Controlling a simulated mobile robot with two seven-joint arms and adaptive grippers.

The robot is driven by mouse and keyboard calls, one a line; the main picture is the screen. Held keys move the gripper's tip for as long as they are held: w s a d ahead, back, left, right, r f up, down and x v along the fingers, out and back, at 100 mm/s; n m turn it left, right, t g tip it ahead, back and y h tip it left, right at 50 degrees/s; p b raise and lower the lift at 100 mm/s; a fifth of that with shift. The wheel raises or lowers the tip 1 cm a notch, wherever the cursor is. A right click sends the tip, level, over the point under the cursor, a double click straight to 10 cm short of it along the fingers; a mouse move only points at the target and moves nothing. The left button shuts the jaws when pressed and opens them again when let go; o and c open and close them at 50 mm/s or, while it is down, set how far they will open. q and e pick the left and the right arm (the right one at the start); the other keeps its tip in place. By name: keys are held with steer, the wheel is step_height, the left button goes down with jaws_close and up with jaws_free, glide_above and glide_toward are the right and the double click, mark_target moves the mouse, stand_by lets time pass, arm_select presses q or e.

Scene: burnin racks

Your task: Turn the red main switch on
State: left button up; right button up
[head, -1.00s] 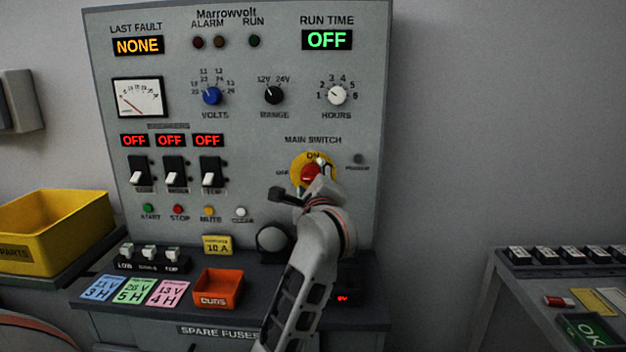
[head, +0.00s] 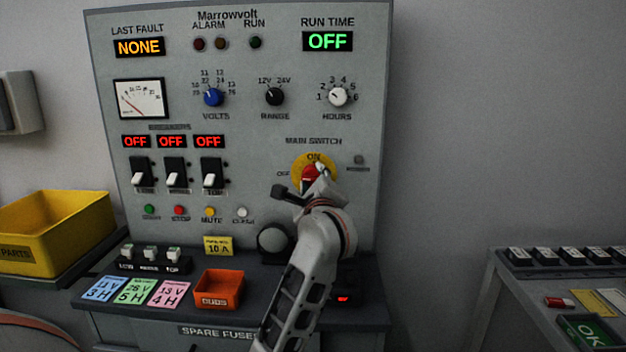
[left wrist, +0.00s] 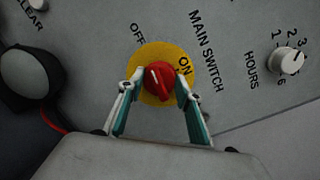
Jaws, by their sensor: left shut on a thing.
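The red main switch (head: 310,173) is a round knob with a ridge on a yellow disc, low on the right side of the grey panel. In the left wrist view the red knob (left wrist: 160,82) sits between the OFF and ON labels, its white mark pointing up-left, towards the OFF side. My left gripper (left wrist: 160,78) is shut on the knob, one finger on each side. In the head view the left gripper (head: 318,178) partly covers the knob. My right gripper is not in view.
The run time display (head: 327,41) reads OFF, and so do the three breaker displays (head: 171,142). An orange bin (head: 219,289) sits on the ledge below. The wall right of the panel is clear.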

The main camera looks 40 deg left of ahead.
arm_select(q)
steer(key=m+p, duration=0.1)
steer(key=m, duration=0.2)
steer(key=shift+r, duration=0.15)
steer(key=shift+m+t+p, duration=0.3)
steer(key=shift+m+p, duration=0.25)
steer(key=shift+m, duration=0.55)
steer(key=shift+m+p, duration=0.55)
steer(key=shift+m, duration=0.35)
steer(key=shift+m+t+p, duration=0.3)
steer(key=shift+m+p, duration=0.45)
steer(key=shift+m, duration=0.35)
steer(key=shift+m+p, duration=0.85)
steer(key=shift+m, duration=0.15)
steer(key=m+p, duration=0.4)
steer(key=m+t+h+p, duration=0.1)
steer(key=m+p, duration=0.1)
steer(key=p, duration=0.1)
steer(key=shift+f+m, duration=0.25)
steer(key=shift+m, duration=0.05)
steer(key=shift+f+m+p, duration=0.1)
steer(key=shift+m+p, duration=0.5)
steer(key=shift+p, duration=0.1)
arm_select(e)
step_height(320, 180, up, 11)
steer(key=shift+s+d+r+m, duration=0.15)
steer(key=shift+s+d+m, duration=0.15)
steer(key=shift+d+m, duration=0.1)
